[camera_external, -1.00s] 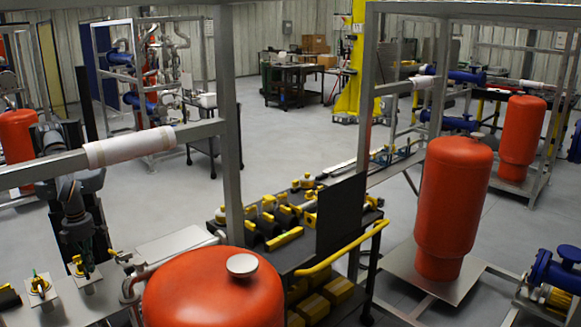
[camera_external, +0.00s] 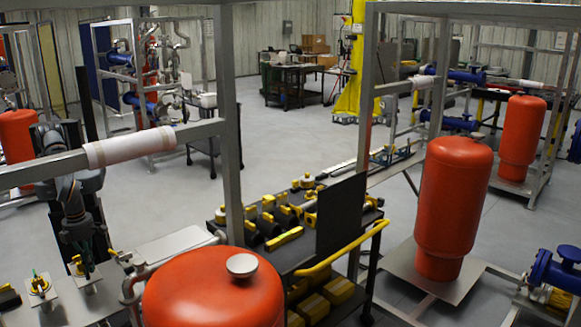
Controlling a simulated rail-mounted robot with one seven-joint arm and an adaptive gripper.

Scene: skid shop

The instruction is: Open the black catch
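My gripper (camera_external: 84,266) is at the lower left, pointing down just above or beside a small yellow-topped fitting (camera_external: 78,265) on a light plate. It is small and dark, and I cannot tell whether its fingers are apart or touch anything. I cannot make out the black catch for certain. A small black piece with some yellow (camera_external: 8,297) lies at the left edge, left of my gripper.
A large orange tank (camera_external: 212,290) stands right of my gripper, with a pipe (camera_external: 130,287) at its side. A grey frame beam with a white sleeve (camera_external: 130,146) crosses in front of my arm. A black cart (camera_external: 340,215) holds several yellow and black parts.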

